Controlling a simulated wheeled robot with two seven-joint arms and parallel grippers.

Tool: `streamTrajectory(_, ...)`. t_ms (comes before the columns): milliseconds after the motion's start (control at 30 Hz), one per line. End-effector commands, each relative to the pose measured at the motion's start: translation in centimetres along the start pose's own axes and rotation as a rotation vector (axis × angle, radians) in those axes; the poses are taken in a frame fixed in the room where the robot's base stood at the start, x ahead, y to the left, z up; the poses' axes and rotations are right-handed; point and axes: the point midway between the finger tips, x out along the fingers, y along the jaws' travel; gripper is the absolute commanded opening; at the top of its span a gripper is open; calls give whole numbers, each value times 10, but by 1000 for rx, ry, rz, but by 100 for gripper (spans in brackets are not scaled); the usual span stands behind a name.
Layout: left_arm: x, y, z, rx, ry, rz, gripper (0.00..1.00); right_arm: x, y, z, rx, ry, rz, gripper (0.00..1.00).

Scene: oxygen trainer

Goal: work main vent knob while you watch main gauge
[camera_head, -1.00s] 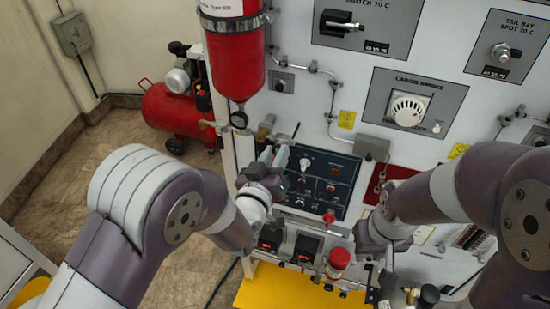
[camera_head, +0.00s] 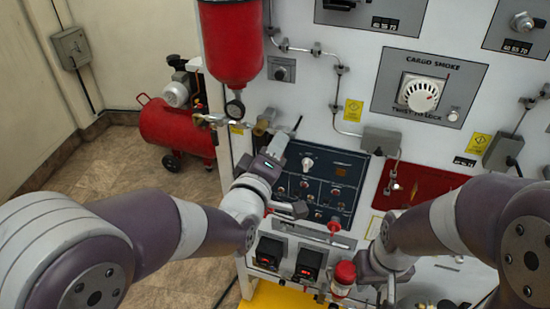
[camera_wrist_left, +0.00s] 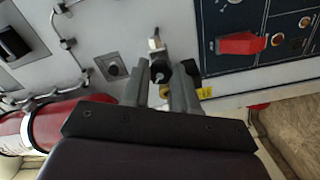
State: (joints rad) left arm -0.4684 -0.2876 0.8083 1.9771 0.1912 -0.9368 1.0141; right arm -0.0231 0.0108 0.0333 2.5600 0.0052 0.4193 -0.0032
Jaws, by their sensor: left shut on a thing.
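My left gripper (camera_head: 276,146) is at the upper left edge of the dark blue control panel. In the left wrist view its two fingers (camera_wrist_left: 168,88) stand on either side of a small black knob (camera_wrist_left: 160,67) on a metal and brass fitting, and are shut on it. This looks like the main vent knob; no label on it is readable. A small round fitting (camera_head: 235,108) below the red cylinder may be the main gauge, but no dial face can be read. My right gripper (camera_head: 385,290) points down at the lower right, beside a red-capped part; its jaw gap is unclear.
The red cylinder (camera_head: 232,45) hangs left of my left gripper. Dark blue panel (camera_head: 325,180) with knobs lies to its right. Two displays with red digits (camera_head: 308,262) and a red cap (camera_head: 344,272) are below. A red compressor (camera_head: 178,130) stands on the floor.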

Motion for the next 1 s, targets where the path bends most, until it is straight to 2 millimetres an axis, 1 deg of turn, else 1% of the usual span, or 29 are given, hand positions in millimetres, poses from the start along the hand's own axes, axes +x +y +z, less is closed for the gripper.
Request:
streamTrajectory(33,0,-2,1,-16,1,1,0,6,0,1,0,0,0,28)
streamTrajectory(200,0,-1,0,-58,1,0,0,11,0,1,0,0,0,28)
streamTrajectory(733,0,0,0,-77,0,-2,0,12,0,1,0,0,0,28)
streamTrajectory(767,0,0,0,-77,0,-2,37,12,0,1,0,0,0,28)
streamTrajectory(800,0,0,0,-77,0,-2,50,12,0,1,0,0,0,28)
streamTrajectory(833,0,0,0,-77,0,-2,53,12,0,1,0,0,0,28)
streamTrajectory(1000,0,0,0,-76,0,-2,53,12,0,1,0,0,0,28)
